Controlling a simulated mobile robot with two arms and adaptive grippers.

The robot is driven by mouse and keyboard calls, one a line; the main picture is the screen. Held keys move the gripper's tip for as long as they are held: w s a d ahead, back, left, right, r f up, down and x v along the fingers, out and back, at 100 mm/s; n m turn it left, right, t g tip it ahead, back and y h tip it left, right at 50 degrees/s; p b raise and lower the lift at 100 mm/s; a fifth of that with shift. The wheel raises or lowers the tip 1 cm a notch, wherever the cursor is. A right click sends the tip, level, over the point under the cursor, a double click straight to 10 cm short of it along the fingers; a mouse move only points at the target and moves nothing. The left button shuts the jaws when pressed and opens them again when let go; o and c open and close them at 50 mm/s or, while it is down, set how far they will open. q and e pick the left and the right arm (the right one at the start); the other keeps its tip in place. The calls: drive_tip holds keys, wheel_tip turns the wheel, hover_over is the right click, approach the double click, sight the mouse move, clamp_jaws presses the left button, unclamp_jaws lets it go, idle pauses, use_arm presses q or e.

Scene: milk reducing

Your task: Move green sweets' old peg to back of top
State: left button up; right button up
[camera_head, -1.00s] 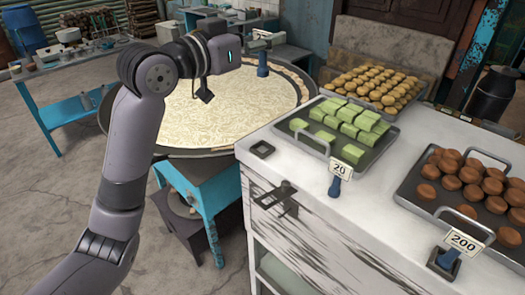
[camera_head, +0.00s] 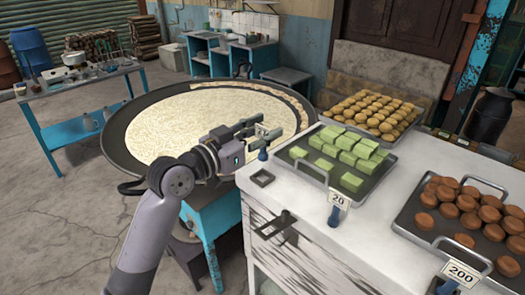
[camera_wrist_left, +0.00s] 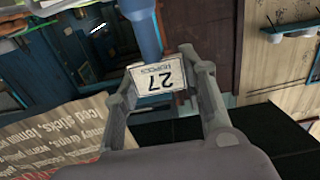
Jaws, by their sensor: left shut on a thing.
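My left gripper (camera_head: 257,131) is shut on a price peg with a blue base (camera_head: 263,154) and a small white card. In the left wrist view the card (camera_wrist_left: 158,77) reads 27, upside down, between the fingers. The held peg is near the counter's back left edge, above and behind a dark square holder (camera_head: 262,178); contact with the counter cannot be told. The green sweets (camera_head: 352,181) lie on a dark tray (camera_head: 293,149). Another blue peg (camera_head: 334,219) with a card reading 20 (camera_head: 339,200) stands in front of this tray. My right gripper is out of view.
The white counter (camera_head: 305,210) also bears a tray of brown sweets (camera_head: 466,204) with a 200 card (camera_head: 460,273). Yellow sweets (camera_head: 372,104) sit behind. A wide pan (camera_head: 118,150) of pale liquid is left of the counter. Bare counter lies around the square holder.

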sight(259, 158)
use_arm(q)
wheel_tip(259, 158, down, 6)
drive_tip(key=shift+p, duration=0.45)
drive_tip(key=shift+f, duration=0.1)
drive_tip(key=shift+f, duration=0.1)
drive_tip(key=shift+f+b, duration=0.15)
drive_tip(key=shift+b, duration=0.15)
drive_tip(key=o, duration=1.1)
drive_tip(key=shift+o, duration=0.2)
drive_tip(key=shift+s+a, duration=0.1)
drive_tip(key=b+v, duration=0.6)
drive_tip(key=v, duration=1.1)
drive_tip(key=shift+s+r+b, duration=0.2)
drive_tip(key=shift+r+b, duration=0.1)
